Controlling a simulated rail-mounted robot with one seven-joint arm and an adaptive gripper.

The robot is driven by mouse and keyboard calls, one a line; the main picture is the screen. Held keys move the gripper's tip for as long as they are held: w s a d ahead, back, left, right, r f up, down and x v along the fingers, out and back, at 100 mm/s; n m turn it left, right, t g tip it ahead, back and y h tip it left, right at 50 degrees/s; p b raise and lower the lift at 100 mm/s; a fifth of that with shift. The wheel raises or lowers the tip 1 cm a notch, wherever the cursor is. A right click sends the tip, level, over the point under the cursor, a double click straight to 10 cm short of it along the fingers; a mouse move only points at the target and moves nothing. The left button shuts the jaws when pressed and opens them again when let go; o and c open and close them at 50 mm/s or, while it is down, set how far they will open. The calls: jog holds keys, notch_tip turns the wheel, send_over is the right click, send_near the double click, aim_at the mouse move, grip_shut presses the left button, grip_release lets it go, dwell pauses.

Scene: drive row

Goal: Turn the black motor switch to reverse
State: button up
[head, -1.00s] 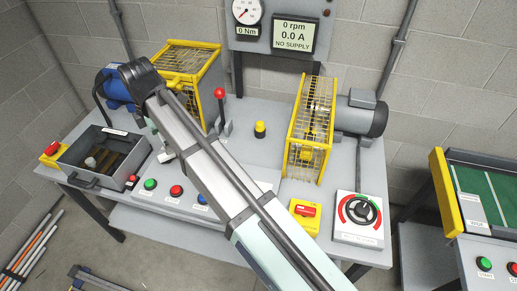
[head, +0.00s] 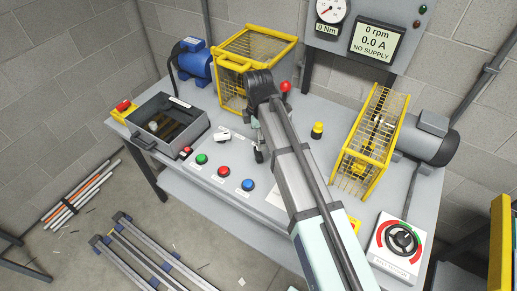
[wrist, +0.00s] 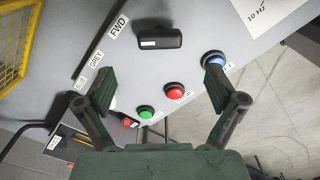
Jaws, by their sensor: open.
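The black motor switch (wrist: 160,38) shows in the wrist view as a dark bar handle lying across the picture, with a white mark toward its left end. An FWD label (wrist: 118,25) is to its left. My gripper (wrist: 160,88) is open and empty, its two dark fingers wide apart. The switch lies beyond the fingertips toward the top of the picture, and I see no contact. In the head view my arm largely hides the gripper, and I cannot make out the switch handle clearly there.
Green (head: 202,159), red (head: 224,171) and blue (head: 248,184) buttons line the bench front. A white knob (head: 222,135) sits behind them. A red-topped lever (head: 285,87) and yellow cages (head: 256,57) stand behind. The display (head: 376,40) reads NO SUPPLY.

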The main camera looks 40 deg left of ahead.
aim_at(258, 152)
notch_tip(258, 152, down, 8)
jog(key=shift+f+p, duration=0.2)
jog(key=shift+p, duration=0.7)
jog(key=c, duration=1.1)
